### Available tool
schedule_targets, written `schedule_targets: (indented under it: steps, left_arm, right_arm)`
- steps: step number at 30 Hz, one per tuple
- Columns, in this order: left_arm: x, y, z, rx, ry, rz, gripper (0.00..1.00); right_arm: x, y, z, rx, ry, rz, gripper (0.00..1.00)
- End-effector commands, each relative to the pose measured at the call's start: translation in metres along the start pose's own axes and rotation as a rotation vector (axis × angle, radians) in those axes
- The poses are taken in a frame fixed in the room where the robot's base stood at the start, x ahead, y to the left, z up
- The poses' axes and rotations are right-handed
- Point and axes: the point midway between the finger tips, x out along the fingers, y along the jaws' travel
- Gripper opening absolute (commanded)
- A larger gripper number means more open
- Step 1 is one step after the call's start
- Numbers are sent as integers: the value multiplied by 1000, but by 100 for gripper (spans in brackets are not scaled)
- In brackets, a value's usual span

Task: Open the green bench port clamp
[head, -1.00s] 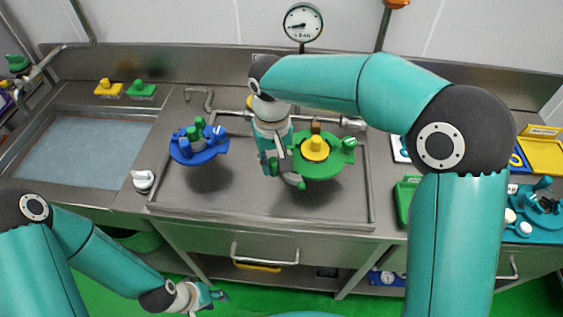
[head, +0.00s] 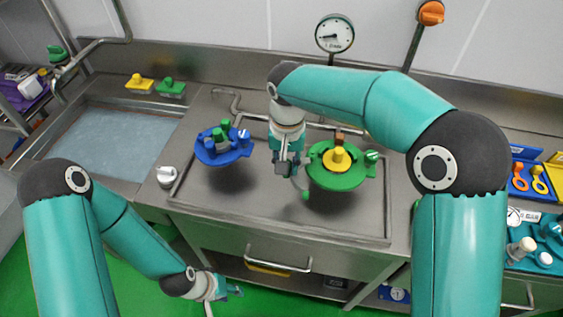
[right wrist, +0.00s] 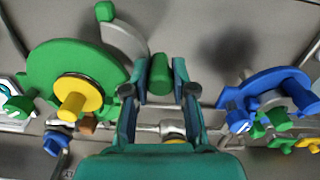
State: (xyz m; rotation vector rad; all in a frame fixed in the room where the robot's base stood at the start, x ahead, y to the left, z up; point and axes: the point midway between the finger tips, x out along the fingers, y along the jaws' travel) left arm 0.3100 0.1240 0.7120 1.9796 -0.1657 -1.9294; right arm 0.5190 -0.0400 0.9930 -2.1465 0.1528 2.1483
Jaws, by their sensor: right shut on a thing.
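The green bench port (head: 330,180) is a round green plate with a yellow knob (head: 338,158) in its middle, at the right of the steel bench tray. Its clamp is a curved grey bar (right wrist: 128,42) with a green end (right wrist: 104,12), reaching out beside the plate. My right gripper (head: 287,165) is left of the port. In the right wrist view its fingers are shut on a green cylindrical clamp handle (right wrist: 159,75) at the near end of the bar. My left gripper (head: 232,291) hangs low in front of the bench, away from the port; its finger opening is unclear.
A blue port (head: 222,152) with green and blue knobs stands left of my right gripper. A dial gauge (head: 334,33) stands behind the bench. A white knob (head: 167,175) is at the tray's left, beside a sink (head: 110,145). The front of the tray is clear.

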Motion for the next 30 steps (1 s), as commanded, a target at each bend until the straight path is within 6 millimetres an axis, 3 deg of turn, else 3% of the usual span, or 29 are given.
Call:
schedule_targets:
  steps: [1,5,17,23,30]
  left_arm:
    - [0,0,0,0,0,0,40]
    - [0,0,0,0,0,0,40]
    - [-1,0,0,0,0,0,40]
    - [-1,0,0,0,0,0,40]
    - [0,0,0,0,0,0,40]
  right_arm:
    - [-3,2,-4,1,13,0,30]
    - [-2,2,-3,0,8,0,51]
    - [-6,0,-2,-1,4,1,51]
    - [-33,0,-2,-1,6,-2,51]
    - [-82,-1,-4,0,8,-1,51]
